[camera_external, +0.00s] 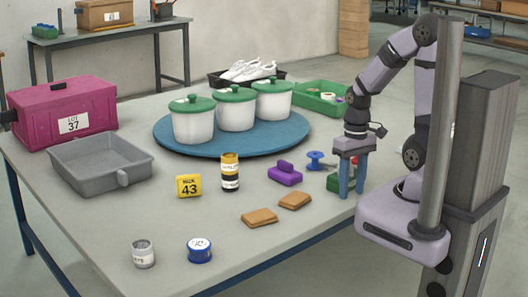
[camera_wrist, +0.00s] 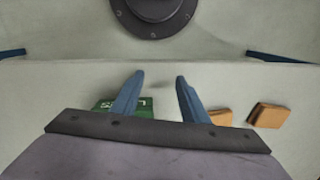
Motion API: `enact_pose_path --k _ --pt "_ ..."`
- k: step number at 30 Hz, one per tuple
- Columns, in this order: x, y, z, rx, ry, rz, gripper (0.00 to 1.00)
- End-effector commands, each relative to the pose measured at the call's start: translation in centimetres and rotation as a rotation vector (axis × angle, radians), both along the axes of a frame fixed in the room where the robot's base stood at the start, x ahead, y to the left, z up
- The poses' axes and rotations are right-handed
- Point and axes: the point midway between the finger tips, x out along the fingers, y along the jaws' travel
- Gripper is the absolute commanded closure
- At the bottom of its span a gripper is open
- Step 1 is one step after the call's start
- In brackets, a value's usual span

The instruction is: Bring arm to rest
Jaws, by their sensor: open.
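My gripper (camera_external: 351,190) hangs pointing down at the right side of the table, close to my base. Its two blue fingers stand apart with nothing between them. In the wrist view the gripper (camera_wrist: 158,80) also shows open and empty above the grey table. A green block with white marking (camera_wrist: 140,107) lies below and partly behind the fingers in the wrist view; in the external view this green thing (camera_external: 334,183) is partly hidden by the fingers. Whether the fingers touch the table or the green thing cannot be told.
Near my gripper are a blue spool (camera_external: 316,160), a purple block (camera_external: 285,173) and two brown pads (camera_external: 259,218). A blue round tray (camera_external: 170,142) bears three green-lidded white pots. A grey bin (camera_external: 80,165), a magenta box (camera_external: 45,105) and a green tray (camera_external: 325,108) stand farther off.

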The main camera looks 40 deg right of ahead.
Motion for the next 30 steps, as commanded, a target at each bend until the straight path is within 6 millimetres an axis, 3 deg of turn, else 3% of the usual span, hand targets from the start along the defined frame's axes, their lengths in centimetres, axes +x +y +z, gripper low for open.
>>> enact_pose_path --k 2,3,13,30 --pt "0.6 0.1 0.2 -0.050 -0.050 0.127 0.59" --pt "0.8 -0.1 1.3 -0.059 -0.056 0.144 0.59" --pt "0.6 -0.2 7.5 -0.054 -0.048 0.127 0.59" --pt "0.6 -0.2 23.7 -0.054 -0.046 0.127 0.59"
